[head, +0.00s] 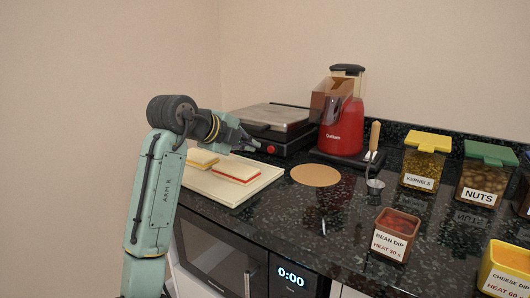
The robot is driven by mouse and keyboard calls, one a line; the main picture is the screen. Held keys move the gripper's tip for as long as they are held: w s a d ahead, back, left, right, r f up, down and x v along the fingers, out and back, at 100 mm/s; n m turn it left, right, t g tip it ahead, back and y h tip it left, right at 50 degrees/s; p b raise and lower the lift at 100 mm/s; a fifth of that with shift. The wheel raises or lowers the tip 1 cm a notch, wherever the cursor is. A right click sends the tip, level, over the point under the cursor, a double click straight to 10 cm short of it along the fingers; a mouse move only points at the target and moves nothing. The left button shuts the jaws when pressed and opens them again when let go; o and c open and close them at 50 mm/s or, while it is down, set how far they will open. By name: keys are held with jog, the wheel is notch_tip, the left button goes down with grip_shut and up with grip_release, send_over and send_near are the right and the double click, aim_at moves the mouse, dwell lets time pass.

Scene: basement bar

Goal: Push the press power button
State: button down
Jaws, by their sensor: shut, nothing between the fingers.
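The press (277,116) is a low black appliance with a flat grey lid, standing on the dark counter against the back wall. Its lid is down. A round red button (271,149) is on its front face, near the lower middle. My gripper (256,144) is shut and empty. Its tips appear just left of the red button in the head view, close to the press front. Whether they touch the press or the button, I cannot tell.
A pale board (226,189) with two sandwiches lies below my gripper. A red machine (342,122) stands right of the press. A round tan disc (315,175), a scoop (375,158), a bean dip tub (396,234) and lidded jars (425,161) occupy the counter to the right.

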aim_at(270, 150)
jog(key=p+x, duration=0.1)
jog(key=x, duration=0.9)
jog(key=shift+p, duration=0.3)
